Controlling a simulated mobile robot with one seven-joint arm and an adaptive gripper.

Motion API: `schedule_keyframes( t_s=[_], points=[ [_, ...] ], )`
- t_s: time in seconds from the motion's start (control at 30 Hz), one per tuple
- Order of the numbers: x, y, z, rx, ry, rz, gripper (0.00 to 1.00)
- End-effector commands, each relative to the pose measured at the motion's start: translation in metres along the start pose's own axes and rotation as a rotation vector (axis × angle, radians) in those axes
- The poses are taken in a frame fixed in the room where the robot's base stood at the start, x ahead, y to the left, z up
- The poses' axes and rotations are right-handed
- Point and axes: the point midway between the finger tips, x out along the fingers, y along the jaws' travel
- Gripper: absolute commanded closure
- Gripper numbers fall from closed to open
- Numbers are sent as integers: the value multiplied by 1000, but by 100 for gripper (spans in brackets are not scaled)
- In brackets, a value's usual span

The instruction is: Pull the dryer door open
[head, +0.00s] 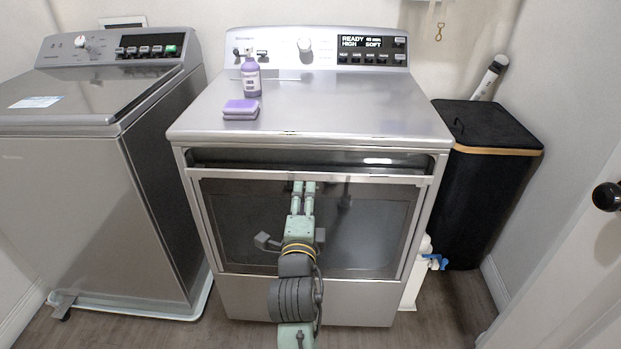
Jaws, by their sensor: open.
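The dryer (310,110) is the silver machine in the middle. Its front door (375,230) has a dark glass panel and looks closed. A light handle bar (380,178) runs across the door's top edge, below a dark recess. My gripper (304,184) is in front of the door, with its two pale green fingers pointing up at the handle bar near its middle. The fingers are open with a narrow gap. The fingertips overlap the bar in this view; I cannot tell whether they touch it. My arm hides part of the lower door.
A purple bottle (251,78) and purple sponges (241,109) sit on the dryer top. A topload washer (85,170) stands left. A black hamper (485,180) and a white container (415,280) are at right. A white door with a black knob (607,196) stands at far right.

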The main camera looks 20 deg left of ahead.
Motion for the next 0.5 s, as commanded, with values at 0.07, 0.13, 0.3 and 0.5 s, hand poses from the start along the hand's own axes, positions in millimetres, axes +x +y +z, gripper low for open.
schedule_keyframes(
  t_s=[0.07, 0.13, 0.3, 0.5],
  points=[
    [15, -4, 0, 0, 1, 0, 58],
    [29, -4, 0, -1, 0, 0, 58],
    [61, -4, 0, -1, 0, 0, 58],
    [86, -3, 1, -2, -1, -1, 58]
  ],
)
